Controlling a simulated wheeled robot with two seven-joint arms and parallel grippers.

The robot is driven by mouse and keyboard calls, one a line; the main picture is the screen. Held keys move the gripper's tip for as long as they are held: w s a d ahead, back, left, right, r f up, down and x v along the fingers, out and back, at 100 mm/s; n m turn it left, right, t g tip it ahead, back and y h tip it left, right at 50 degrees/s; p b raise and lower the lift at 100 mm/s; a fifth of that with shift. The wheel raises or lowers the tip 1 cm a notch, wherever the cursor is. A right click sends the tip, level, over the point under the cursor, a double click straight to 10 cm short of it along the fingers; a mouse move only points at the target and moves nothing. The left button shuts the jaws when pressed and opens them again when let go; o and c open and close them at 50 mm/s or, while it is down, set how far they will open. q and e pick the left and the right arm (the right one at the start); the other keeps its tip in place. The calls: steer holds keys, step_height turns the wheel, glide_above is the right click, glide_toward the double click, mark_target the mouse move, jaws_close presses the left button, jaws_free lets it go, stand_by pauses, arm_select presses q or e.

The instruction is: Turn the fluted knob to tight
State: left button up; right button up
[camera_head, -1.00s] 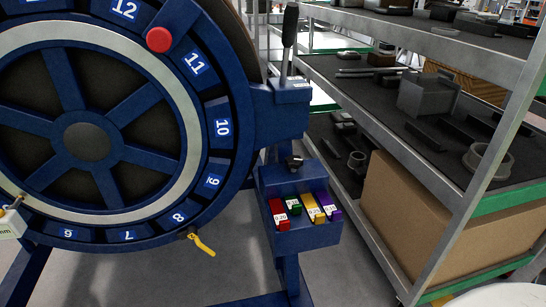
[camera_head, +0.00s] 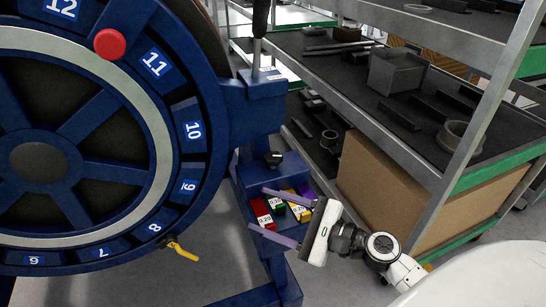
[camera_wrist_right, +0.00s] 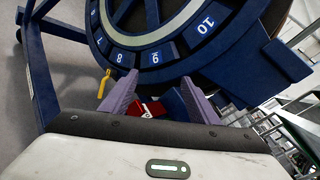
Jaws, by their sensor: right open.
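My left gripper is not in view.
The big blue numbered wheel (camera_head: 190,133) with a red button (camera_head: 110,44) fills the left. A yellow tag or handle (camera_head: 182,251) hangs at its lower rim. A lever (camera_head: 258,25) stands above the box. A metal shelf rack (camera_head: 400,150) with a cardboard box stands at right.

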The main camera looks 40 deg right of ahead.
mark_target(279, 163)
steer(key=w+d+m+t+h, duration=0.1)
steer(key=d+m, duration=0.2)
steer(key=w+d+m+h, duration=0.1)
steer(key=d+m+h, duration=0.1)
steer(key=d+m, duration=0.2)
steer(key=w+d+r+m+t+h, duration=0.1)
steer(key=d+m, duration=0.2)
steer(key=d, duration=0.1)
steer(key=shift+w+d+m+t+h, duration=0.2)
steer(key=shift+m+t+h, duration=0.1)
steer(key=shift+h, duration=0.1)
steer(key=shift+w+d, duration=0.15)
steer(key=shift+w, duration=0.1)
steer(key=w, duration=0.3)
steer(key=w+a, duration=0.1)
steer(key=w, duration=0.5)
steer(key=shift+w+a, duration=0.15)
steer(key=shift+a, duration=0.05)
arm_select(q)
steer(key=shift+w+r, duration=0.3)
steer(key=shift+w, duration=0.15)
arm_select(e)
steer(key=c, duration=1)
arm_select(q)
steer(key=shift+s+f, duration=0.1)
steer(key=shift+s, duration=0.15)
arm_select(e)
steer(key=shift+h, duration=0.4)
